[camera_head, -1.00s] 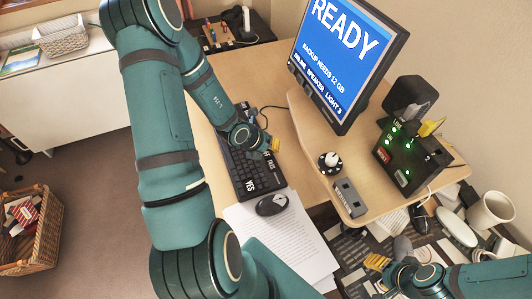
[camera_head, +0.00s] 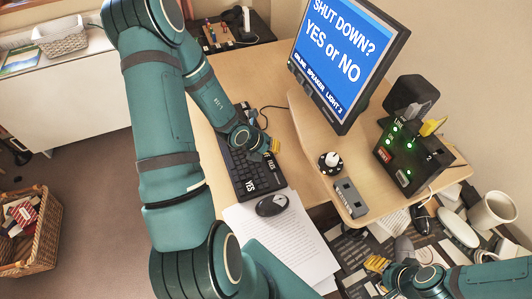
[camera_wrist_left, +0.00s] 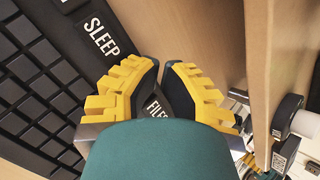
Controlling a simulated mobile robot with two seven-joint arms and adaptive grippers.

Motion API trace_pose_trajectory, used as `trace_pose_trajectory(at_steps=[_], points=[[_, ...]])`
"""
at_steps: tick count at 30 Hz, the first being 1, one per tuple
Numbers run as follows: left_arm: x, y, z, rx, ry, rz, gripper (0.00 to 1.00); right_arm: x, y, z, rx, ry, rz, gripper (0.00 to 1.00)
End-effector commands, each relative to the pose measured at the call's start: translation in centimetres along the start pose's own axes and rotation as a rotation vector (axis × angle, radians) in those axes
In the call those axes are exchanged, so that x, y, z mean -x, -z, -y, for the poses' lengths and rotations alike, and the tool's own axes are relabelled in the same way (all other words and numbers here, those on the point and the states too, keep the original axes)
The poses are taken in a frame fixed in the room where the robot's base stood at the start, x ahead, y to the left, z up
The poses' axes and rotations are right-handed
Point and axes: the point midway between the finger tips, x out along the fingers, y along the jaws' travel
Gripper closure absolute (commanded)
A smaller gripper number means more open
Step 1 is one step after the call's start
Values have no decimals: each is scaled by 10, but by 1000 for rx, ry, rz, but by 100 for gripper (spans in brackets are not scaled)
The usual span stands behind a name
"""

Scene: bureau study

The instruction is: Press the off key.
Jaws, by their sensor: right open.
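The black keyboard (camera_head: 240,172) lies on the desk, with a large YES key (camera_head: 249,184) at its near end. In the left wrist view a SLEEP key (camera_wrist_left: 100,37) and a partly covered FILES key (camera_wrist_left: 156,108) show. I cannot read an off key; my left arm and gripper cover part of the keyboard. My left gripper (camera_head: 275,145) is over the keyboard's right edge; its yellow fingertips (camera_wrist_left: 161,68) are close together and hold nothing. The monitor (camera_head: 340,55) reads "SHUT DOWN? YES or NO". My right gripper (camera_head: 377,263) is open, low at the right, away from the keyboard.
A mouse (camera_head: 271,205) and white paper (camera_head: 285,240) lie near the keyboard. A white mug (camera_head: 492,211) is far right.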

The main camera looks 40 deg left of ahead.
Motion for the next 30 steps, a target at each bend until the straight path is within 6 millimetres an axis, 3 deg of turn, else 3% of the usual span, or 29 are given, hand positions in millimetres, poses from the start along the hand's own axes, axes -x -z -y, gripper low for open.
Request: trace_pose_trajectory(at_steps=[30], points=[[13, -7, 7, 0, 0, -1, 100, 13, 1, 5, 0, 0, 0, 53]])
